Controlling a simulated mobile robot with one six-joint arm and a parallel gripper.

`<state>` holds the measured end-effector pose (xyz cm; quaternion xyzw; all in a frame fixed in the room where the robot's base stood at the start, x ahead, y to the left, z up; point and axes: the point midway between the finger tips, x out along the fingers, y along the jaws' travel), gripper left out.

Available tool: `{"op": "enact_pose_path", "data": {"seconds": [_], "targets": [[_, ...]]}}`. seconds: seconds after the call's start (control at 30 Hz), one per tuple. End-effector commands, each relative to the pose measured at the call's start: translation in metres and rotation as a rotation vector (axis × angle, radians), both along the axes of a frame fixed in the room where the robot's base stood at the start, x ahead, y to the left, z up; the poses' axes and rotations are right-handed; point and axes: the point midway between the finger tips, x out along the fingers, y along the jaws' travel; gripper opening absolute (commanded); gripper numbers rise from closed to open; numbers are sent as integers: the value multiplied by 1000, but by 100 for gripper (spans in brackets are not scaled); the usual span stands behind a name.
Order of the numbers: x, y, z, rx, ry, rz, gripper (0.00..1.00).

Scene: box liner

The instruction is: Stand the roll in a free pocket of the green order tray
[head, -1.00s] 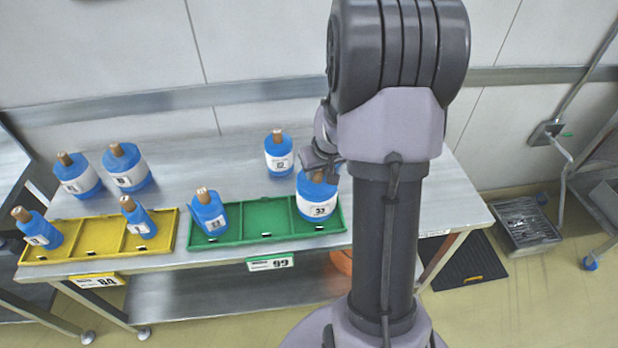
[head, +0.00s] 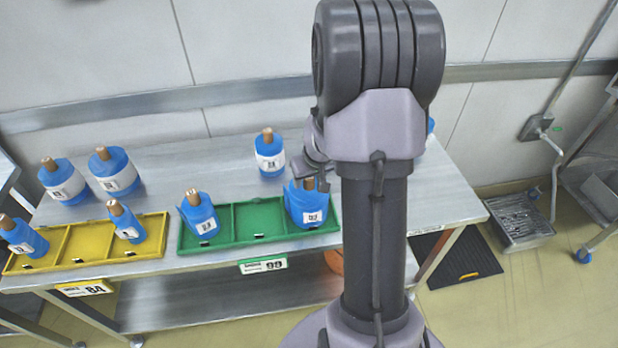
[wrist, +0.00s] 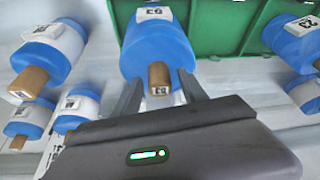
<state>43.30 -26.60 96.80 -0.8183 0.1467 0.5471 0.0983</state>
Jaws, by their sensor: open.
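The green order tray (head: 242,227) lies along the front of the metal table and has three pockets. A blue roll (head: 199,216) stands in its left pocket, and the middle pocket is empty. Another blue roll (head: 307,204), with a brown core and a label, stands roughly upright at the right pocket. My gripper (head: 316,180) is at this roll's core, partly hidden by my arm. In the wrist view, my open fingers (wrist: 160,88) straddle the core of the roll (wrist: 157,48), with gaps on both sides. The roll's base is hidden there.
A yellow tray (head: 88,242) with two rolls sits to the left. A white-banded roll (head: 269,154) stands behind the green tray, and two larger rolls (head: 115,172) stand at the back left. Blue shows behind my arm on the right.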

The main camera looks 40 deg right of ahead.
Motion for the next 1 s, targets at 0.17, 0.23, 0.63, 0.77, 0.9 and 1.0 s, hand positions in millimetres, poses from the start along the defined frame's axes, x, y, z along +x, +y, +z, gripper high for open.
{"op": "enact_pose_path", "data": {"seconds": [0.17, 0.23, 0.63, 0.77, 0.9, 1.0], "targets": [[-8, 3, 32, -3, -3, 1, 50], [-16, 6, 53, -2, -3, 0, 50], [-43, 16, 114, 0, 0, 0, 50], [-41, 25, 121, 4, -9, 3, 50], [-43, 116, 183, 62, -75, 32, 50], [-77, 205, 228, 147, -121, 50, 50]]}}
